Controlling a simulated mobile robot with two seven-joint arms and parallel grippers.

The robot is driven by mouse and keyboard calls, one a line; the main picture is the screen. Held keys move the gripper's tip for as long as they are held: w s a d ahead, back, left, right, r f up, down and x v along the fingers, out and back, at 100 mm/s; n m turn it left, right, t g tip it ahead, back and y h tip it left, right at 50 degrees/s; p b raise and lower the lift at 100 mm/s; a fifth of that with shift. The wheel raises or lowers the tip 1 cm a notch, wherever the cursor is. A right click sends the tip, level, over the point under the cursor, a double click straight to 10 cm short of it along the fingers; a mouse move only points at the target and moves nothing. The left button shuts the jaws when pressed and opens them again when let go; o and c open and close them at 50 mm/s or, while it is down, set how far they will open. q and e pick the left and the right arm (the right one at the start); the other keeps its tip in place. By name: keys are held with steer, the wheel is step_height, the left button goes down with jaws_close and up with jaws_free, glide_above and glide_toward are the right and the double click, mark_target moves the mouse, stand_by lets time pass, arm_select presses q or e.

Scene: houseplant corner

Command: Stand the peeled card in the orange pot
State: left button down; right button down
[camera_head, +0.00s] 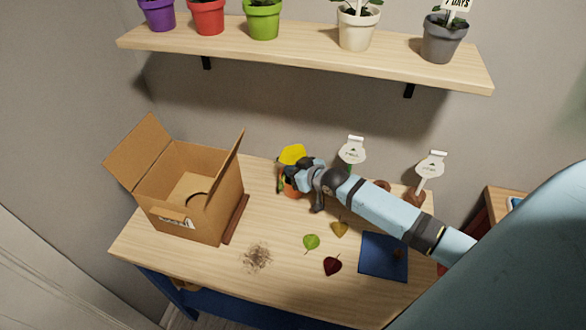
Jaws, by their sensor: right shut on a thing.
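A yellow card (292,153) stands up at the back of the table, just above and behind my right gripper (293,174). My right gripper is shut on the card, though the fingers' contact is small and partly hidden. The orange pot (292,192) is directly below the gripper, mostly covered by it, with a bit of green at its left side. The card is over the pot in this view; I cannot tell whether its lower end is inside. My left gripper is not in view.
An open cardboard box (190,225) stands at the left. Loose soil (256,257), a green leaf (311,241), a yellow leaf (339,229), a dark red leaf (332,265) and a blue mat (375,262) lie in front. White tags (352,152) stand behind my arm. A shelf (300,50) holds several pots.

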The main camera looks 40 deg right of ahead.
steer(key=shift+f, duration=0.2)
steer(key=c, duration=1.1)
jaws_free()
steer(key=shift+c, duration=0.2)
steer(key=shift+p+v, duration=0.95)
steer(key=shift+v, duration=0.05)
steer(key=p+v, duration=0.6)
steer(key=v, duration=0.2)
steer(key=shift+p, duration=0.3)
